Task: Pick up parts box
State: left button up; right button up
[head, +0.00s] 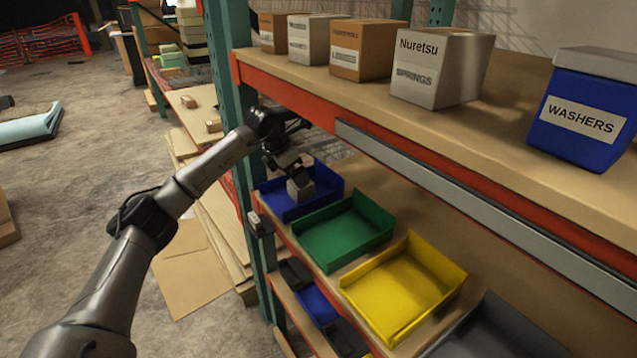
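A small grey box (301,190) shows at the blue tray (331,192) on the middle shelf. My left gripper (292,170) reaches in from the left and is right above this box, close to it or touching it. The gripper's fingers are dark and small, and I cannot tell whether they are closed on the box. I also cannot tell whether the box rests in the tray or hangs just above it. Several labelled boxes stand on the upper shelf, among them a grey "Springs" box (440,70) and a blue "Washers" box (580,115). My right gripper is out of view.
A green tray (343,232) and a yellow tray (403,290) sit beside the blue one, and both look empty. The upper shelf's orange beam (290,92) runs just above my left gripper. A green upright post (232,130) stands close to my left forearm.

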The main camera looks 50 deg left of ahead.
pick_arm(q)
jog(key=shift+x, duration=0.85)
jog(key=shift+w+f+b, duration=0.25)
jog(key=shift+f+b, duration=0.1)
jog(key=shift+f, duration=0.3)
jog(key=b+x, duration=0.1)
jog(key=x, duration=0.3)
jog(key=shift+w+a+f, duration=0.1)
jog(key=shift+w+f, duration=0.05)
jog(key=shift+w, duration=0.2)
jog(key=c, duration=1)
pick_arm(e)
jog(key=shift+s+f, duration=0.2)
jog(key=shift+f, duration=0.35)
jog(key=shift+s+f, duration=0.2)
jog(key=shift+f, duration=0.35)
